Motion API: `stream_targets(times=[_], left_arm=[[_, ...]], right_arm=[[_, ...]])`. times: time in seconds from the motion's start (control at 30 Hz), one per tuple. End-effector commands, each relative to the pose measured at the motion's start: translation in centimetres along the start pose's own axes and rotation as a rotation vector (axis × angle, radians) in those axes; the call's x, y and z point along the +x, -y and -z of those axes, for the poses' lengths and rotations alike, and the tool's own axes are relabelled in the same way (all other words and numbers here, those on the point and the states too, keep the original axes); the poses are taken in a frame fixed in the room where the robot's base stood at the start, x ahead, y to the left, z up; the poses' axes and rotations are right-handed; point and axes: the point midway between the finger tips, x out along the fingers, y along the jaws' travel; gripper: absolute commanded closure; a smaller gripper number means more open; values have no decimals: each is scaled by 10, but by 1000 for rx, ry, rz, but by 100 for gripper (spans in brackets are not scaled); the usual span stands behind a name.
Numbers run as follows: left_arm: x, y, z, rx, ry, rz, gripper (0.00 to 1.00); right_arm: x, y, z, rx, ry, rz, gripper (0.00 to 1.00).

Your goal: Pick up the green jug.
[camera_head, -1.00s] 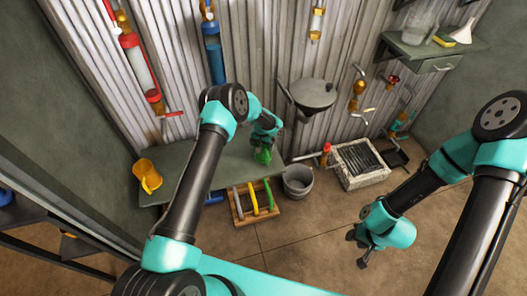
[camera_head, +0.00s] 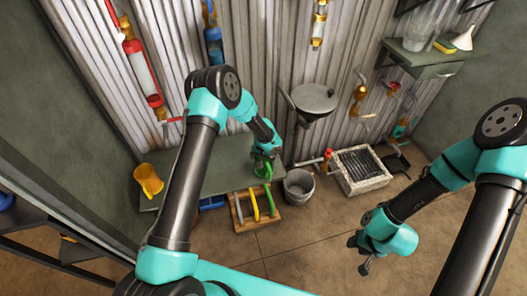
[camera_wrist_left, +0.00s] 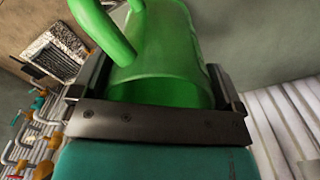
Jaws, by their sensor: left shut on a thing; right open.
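The green jug (camera_head: 263,169) is at the right end of the grey-green bench (camera_head: 215,172), mostly hidden by my left gripper in the head view. In the left wrist view the green jug (camera_wrist_left: 165,65) fills the space between the jaws, with its open mouth toward the camera and its handle at the upper left. My left gripper (camera_head: 265,157) is shut on the jug. Whether the jug touches the bench cannot be told. My right gripper (camera_head: 364,255) is open and empty above the floor at the right.
A wooden rack (camera_head: 257,217) with coloured handles, a grey bucket (camera_head: 299,188) and a stone drain basin (camera_head: 360,170) are on the floor. A grey round basin (camera_head: 314,98) hangs on the corrugated wall.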

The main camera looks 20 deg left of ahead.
Motion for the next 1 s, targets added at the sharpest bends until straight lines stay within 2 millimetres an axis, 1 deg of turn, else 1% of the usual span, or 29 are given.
stream_targets(times=[0.03,0.1,0.2,0.33,0.5,0.7,1.0], left_arm=[[-1,-3,-10,3,1,1,33],[-2,-7,-22,2,2,1,33],[-4,-13,-36,3,2,1,33],[-6,-20,-53,3,1,-1,33],[-7,-25,-66,1,0,1,33],[-7,-28,-74,1,-1,0,33],[-8,-28,-74,0,-1,0,33]], right_arm=[[0,0,0,0,0,0,57],[0,0,0,0,0,0,57],[0,0,0,0,0,0,57],[0,0,0,0,0,0,57],[0,0,0,0,0,0,57],[0,0,0,0,0,0,57],[0,0,0,0,0,0,57]])
